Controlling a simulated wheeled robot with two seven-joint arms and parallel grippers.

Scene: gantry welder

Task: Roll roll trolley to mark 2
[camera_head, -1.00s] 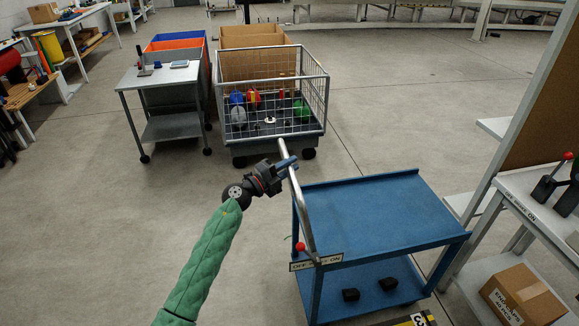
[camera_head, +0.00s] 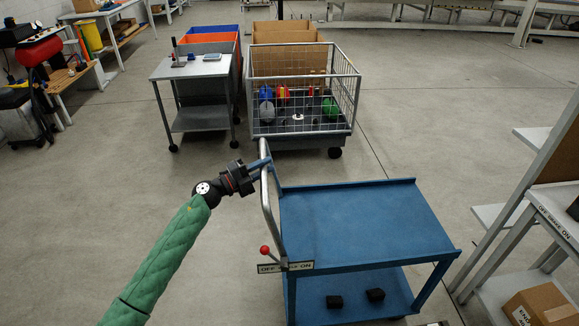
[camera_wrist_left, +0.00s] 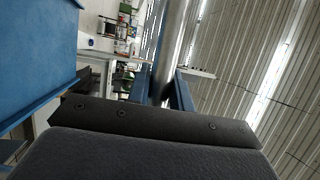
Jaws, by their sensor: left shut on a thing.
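The blue roll trolley (camera_head: 365,215) stands on the floor at the centre right, with two shelves and a bent grey handle (camera_head: 266,205) at its left end. My left gripper (camera_head: 262,163) is shut on the upper part of this handle. In the left wrist view the grey tube (camera_wrist_left: 172,45) runs between the blue fingers (camera_wrist_left: 167,90). A red-knobbed brake lever (camera_head: 265,250) leans toward OFF on its label plate (camera_head: 286,267). Two small black blocks (camera_head: 375,295) show on the lower shelf. No floor mark numbered 2 can be made out. My right gripper is out of view.
A wire cage cart (camera_head: 303,95) stands just beyond the handle, with a grey table cart (camera_head: 195,68) to its left. A rack with a cardboard box (camera_head: 540,305) stands close on the right.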

